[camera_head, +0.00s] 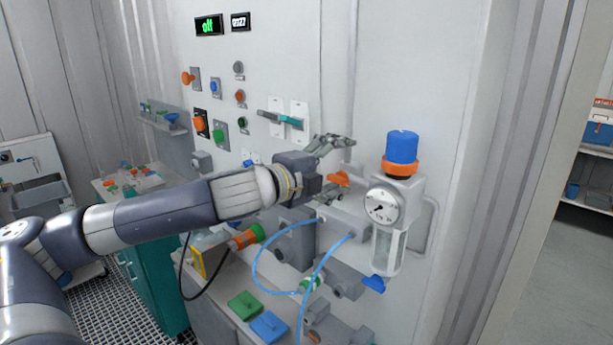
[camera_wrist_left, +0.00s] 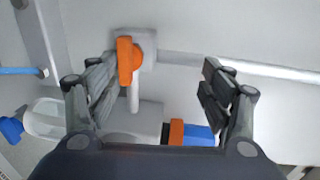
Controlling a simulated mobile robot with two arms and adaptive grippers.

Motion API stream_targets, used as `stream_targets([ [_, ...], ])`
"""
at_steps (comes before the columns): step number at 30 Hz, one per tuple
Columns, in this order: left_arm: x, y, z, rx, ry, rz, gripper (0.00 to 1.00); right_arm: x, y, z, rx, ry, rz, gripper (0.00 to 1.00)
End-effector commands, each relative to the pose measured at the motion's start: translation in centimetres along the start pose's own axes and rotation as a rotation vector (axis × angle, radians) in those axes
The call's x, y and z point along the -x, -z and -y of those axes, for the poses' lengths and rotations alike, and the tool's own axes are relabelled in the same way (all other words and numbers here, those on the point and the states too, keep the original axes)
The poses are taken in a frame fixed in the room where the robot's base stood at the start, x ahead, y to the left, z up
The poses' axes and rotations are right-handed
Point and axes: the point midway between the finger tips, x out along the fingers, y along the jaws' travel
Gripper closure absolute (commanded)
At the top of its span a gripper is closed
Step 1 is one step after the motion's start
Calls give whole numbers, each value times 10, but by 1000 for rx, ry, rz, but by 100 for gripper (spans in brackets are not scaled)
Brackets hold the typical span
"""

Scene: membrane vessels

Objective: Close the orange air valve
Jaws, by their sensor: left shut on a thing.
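The orange air valve handle (camera_head: 340,178) is on the wall fittings, just left of the air regulator (camera_head: 381,207). In the left wrist view the orange handle (camera_wrist_left: 128,60) lies against the inner side of the left-hand finger. My left gripper (camera_head: 333,167) reaches in from the left, with one finger above the handle and one below it. The fingers hide part of the handle. My right gripper is not in view.
The regulator's blue knob (camera_head: 402,147) and orange ring stand close to the right of my gripper. Blue hoses (camera_head: 257,270) loop below my wrist. Buttons and a teal-handled switch (camera_head: 281,119) are on the wall above. Green (camera_head: 245,304) and blue (camera_head: 269,326) pieces lie below.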

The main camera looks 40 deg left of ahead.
Motion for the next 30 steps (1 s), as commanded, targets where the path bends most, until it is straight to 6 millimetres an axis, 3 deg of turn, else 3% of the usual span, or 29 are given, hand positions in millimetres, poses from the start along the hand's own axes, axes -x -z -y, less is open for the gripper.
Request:
stream_targets([
  [1, 8, 0, 20, -24, 48, -1, 47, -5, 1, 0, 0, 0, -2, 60],
  [3, 13, 0, 20, -22, 49, 0, 49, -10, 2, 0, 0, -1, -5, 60],
  [6, 20, 0, 18, -21, 47, -1, 69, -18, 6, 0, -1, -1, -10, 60],
  [16, 41, 0, 10, -15, 36, 0, 69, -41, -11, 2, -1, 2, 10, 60],
  [25, 62, 0, 7, -12, 34, 1, 69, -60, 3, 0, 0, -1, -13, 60],
  [30, 74, 0, 5, -12, 32, 1, 69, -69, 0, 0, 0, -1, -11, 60],
])
